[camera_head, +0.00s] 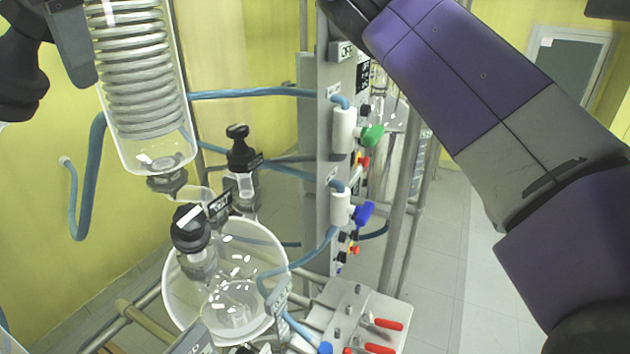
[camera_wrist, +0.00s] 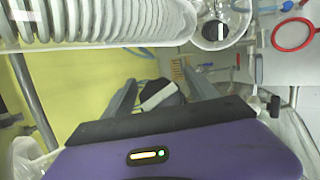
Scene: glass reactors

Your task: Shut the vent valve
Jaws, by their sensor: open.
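A black knob with a white stripe (camera_wrist: 161,96) shows between my gripper's fingers in the wrist view. I take it to be the vent valve, though no label on it can be read. A black knob-like part (camera_head: 20,78) at the upper left of the head view, beside the coil condenser, looks like the same valve. My gripper (camera_wrist: 162,92) is open, with one grey finger on each side of the knob. Whether the fingers touch it cannot be told. A grey finger also shows in the head view, beside the condenser. The knob's lower part is hidden by my gripper's body.
The glass coil condenser (camera_head: 140,70) stands close to my gripper. Below it are a round glass vessel (camera_head: 170,290) and another black knob with a white stripe (camera_head: 190,228). A grey post (camera_head: 322,180) carries green (camera_head: 372,136) and blue (camera_head: 364,213) valve handles. Blue hoses cross between.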

